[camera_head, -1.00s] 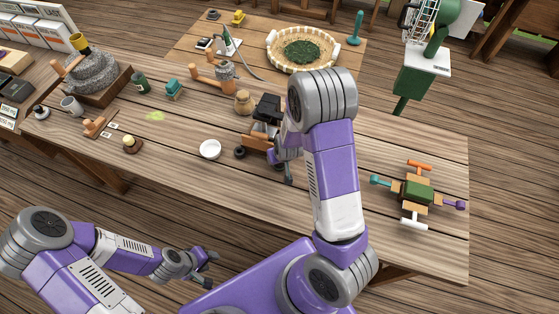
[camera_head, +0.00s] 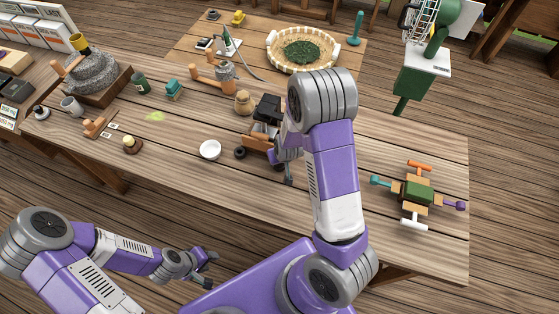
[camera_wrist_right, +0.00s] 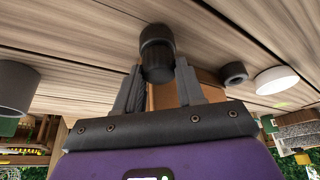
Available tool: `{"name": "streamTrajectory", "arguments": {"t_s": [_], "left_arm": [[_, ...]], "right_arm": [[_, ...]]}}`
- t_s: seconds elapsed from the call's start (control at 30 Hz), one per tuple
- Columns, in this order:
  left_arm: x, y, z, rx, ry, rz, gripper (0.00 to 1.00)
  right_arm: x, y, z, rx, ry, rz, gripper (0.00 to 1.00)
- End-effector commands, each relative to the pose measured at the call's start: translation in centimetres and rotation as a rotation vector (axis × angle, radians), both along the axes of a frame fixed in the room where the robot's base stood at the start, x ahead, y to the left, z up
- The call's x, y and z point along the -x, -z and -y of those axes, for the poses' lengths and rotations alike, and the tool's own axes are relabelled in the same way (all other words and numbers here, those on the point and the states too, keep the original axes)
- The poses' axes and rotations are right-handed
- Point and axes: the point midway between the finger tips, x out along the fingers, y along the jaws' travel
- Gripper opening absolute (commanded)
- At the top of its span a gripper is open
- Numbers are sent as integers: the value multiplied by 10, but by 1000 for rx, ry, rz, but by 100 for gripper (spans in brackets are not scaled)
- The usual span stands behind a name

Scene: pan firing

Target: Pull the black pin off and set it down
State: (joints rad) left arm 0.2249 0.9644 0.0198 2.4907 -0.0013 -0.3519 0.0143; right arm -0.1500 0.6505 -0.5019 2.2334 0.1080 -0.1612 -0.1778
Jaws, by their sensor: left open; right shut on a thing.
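The black pin (camera_wrist_right: 157,50) shows as a dark, stepped cylinder between the fingertips of my right gripper (camera_wrist_right: 158,78) in the right wrist view. The fingers are shut on it. A wooden body (camera_wrist_right: 168,95) shows behind the fingers; I cannot tell whether the pin still touches it. In the head view this wooden body (camera_head: 258,140), with dark parts on top, stands mid-table, partly hidden by my right arm. My right gripper (camera_head: 287,172) is mostly hidden there too. My left gripper (camera_head: 208,269) is open and empty in front of the table.
A dark ring-like piece (camera_head: 240,152) and a white bowl (camera_head: 210,149) are left of the wooden body. A jar (camera_head: 244,102) stands behind. A green block with coloured pegs (camera_head: 418,194) is at the right. The front table between bowl and pegs has bare room.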

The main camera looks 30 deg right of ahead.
Motion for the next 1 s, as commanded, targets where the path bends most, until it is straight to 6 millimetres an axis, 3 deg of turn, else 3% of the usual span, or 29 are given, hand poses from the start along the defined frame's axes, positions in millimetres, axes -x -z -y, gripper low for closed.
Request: {"name": "streamTrajectory", "arguments": {"t_s": [1.0], "left_arm": [[0,-27,0,0,0,0,43]], "right_arm": [[0,-31,0,0,0,1,0]]}}
